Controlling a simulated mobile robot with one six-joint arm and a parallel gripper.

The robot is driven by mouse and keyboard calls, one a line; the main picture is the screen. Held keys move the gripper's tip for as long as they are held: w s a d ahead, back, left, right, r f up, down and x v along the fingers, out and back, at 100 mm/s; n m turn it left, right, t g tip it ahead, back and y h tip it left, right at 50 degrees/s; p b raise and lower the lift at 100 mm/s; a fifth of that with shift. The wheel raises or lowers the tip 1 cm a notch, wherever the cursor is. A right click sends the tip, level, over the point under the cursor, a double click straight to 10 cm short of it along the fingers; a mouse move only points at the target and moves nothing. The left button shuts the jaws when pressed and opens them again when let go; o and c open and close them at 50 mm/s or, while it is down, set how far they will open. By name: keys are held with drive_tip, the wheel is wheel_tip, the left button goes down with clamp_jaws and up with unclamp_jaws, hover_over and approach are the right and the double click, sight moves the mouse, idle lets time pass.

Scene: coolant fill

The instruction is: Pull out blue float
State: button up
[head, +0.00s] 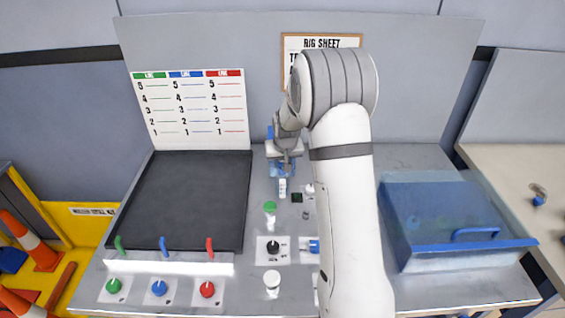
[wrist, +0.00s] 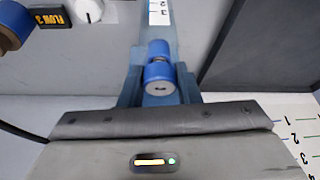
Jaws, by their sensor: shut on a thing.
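The blue float (wrist: 158,50) shows in the wrist view as a short blue cylinder with a narrower grey waist. My gripper (wrist: 158,82) is shut on it, with one bluish finger on each side. A white scale strip (wrist: 158,12) with numerals lies just beyond the float. In the head view my gripper (head: 282,168) points down over the back middle of the steel bench, and the white scale strip (head: 282,188) shows just below its fingers. The float itself is hard to make out there. Whether it still touches its seat cannot be told.
A black panel (head: 185,200) lies left, with green, blue and red levers and knobs at its front. A green-capped item (head: 269,208), a black knob (head: 273,247) and a white cap (head: 271,279) stand near my arm. A translucent blue bin (head: 450,215) is right.

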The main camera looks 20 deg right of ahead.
drive_tip(key=shift+r+p, duration=0.85)
drive_tip(key=shift+r, duration=1.3)
